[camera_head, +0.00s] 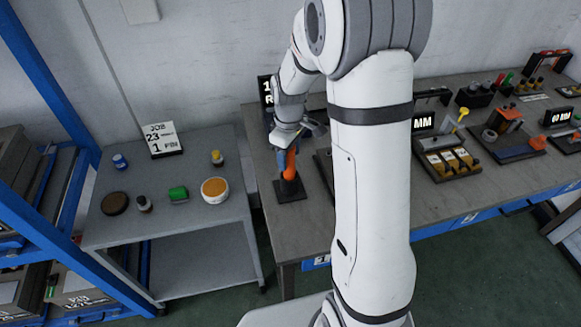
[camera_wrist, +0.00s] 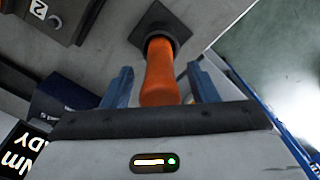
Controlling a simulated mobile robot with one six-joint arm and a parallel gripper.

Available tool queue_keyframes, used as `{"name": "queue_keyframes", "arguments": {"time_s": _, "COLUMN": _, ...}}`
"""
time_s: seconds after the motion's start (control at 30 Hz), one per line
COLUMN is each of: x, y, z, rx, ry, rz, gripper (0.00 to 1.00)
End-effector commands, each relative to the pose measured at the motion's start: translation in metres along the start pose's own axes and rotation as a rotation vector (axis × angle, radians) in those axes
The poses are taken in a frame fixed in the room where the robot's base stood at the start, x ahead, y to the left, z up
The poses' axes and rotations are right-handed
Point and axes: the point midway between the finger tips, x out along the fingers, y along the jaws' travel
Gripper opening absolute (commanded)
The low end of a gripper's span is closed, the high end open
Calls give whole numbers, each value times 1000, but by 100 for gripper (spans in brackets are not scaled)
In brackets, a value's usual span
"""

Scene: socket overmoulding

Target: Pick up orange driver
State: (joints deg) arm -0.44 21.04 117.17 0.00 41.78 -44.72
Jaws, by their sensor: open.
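The orange driver (camera_head: 291,163) stands upright in a dark square-based holder (camera_head: 290,190) near the left end of the workbench. In the wrist view the driver's orange handle (camera_wrist: 160,72) points toward my gripper, and its far end sits in the dark holder (camera_wrist: 161,27). My gripper (camera_wrist: 162,82) is open, with one blue finger on each side of the handle. Gaps show between the handle and both fingers in the wrist view. In the head view my gripper (camera_head: 294,142) is at the top of the driver, partly hidden by my own arm.
The workbench (camera_head: 320,222) carries a "MM" sign, a tray of yellow-topped parts (camera_head: 447,160) and several tools to the right. A grey side table (camera_head: 182,220) with small jars, a green block and a job card stands left. A blue-framed shelf is at far left.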

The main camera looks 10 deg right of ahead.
Motion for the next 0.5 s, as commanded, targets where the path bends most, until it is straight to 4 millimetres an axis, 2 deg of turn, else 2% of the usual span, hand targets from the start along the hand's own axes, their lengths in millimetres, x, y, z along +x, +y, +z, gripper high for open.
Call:
{"name": "queue_keyframes", "arguments": {"time_s": 0.07, "x": 0, "y": 0, "z": 0, "rx": 0, "ry": 0, "rz": 0, "gripper": 49}}
{"name": "queue_keyframes", "arguments": {"time_s": 0.5, "x": 0, "y": 0, "z": 0, "rx": 1, "ry": 0, "rz": 0, "gripper": 13}}
